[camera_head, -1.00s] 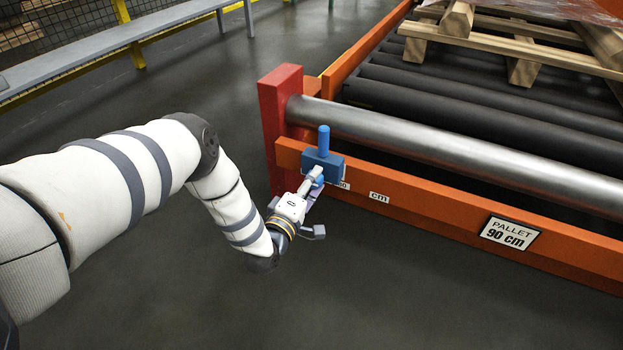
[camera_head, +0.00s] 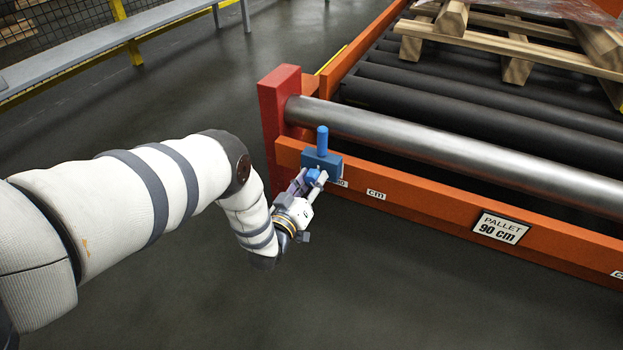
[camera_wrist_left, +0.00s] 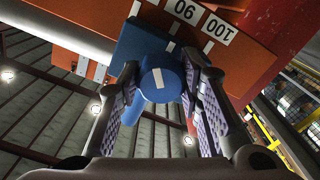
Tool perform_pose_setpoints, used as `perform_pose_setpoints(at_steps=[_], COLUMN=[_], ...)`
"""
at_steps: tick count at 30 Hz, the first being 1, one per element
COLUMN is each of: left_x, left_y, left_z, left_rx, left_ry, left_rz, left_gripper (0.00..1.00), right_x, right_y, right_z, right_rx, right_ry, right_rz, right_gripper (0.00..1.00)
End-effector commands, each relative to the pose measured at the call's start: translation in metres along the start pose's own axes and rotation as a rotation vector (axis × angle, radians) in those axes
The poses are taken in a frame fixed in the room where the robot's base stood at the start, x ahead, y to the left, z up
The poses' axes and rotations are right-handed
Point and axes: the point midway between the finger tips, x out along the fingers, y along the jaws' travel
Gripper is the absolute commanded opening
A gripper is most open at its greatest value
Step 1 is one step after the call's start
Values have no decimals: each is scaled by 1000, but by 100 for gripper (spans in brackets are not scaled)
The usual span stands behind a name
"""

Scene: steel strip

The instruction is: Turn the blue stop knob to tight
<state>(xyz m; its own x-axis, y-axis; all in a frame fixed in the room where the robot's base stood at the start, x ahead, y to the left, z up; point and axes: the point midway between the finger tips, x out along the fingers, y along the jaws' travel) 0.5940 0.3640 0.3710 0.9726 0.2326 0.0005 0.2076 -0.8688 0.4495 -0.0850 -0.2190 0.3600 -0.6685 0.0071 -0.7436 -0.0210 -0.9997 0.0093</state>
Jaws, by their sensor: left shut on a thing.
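The blue stop knob (camera_wrist_left: 161,84) is round, with a short white line on its face. It sits on the front of a blue stop block (camera_head: 331,172), which has an upright blue peg (camera_head: 322,140) and is mounted on the orange rail. In the wrist view the block (camera_wrist_left: 136,42) is behind the knob, with small white marks near it. My left gripper (camera_head: 307,182) is shut on the knob, with one ridged finger pad on each side in the wrist view. My right gripper is not in view.
The orange rail (camera_head: 430,212) carries small scale labels and a "PALLET 90 cm" sign (camera_head: 500,228). A steel bar (camera_head: 450,150) runs above it from a red post (camera_head: 281,120). Black rollers and a wooden pallet (camera_head: 500,45) lie behind. The floor in front is clear.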

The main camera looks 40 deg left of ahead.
Motion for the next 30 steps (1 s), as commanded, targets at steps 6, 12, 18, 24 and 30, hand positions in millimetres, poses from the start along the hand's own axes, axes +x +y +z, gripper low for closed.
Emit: perform_pose_setpoints(at_steps=[6,12,18,24,30], left_x=[-1,-1,-1,-1,-1], left_y=[-1,-2,-2,-3,-3], left_z=[0,0,0,0,0], left_rx=[203,375,516,610,663], left_ry=[-3,-4,-4,-3,-3], left_rz=[-2,-4,-4,-5,-5], left_gripper=[5,5,5,5,5], right_x=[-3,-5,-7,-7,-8], right_y=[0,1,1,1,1], right_z=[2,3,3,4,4], right_rx=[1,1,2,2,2], right_ry=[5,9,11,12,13], right_rz=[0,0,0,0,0], right_gripper=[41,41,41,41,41])
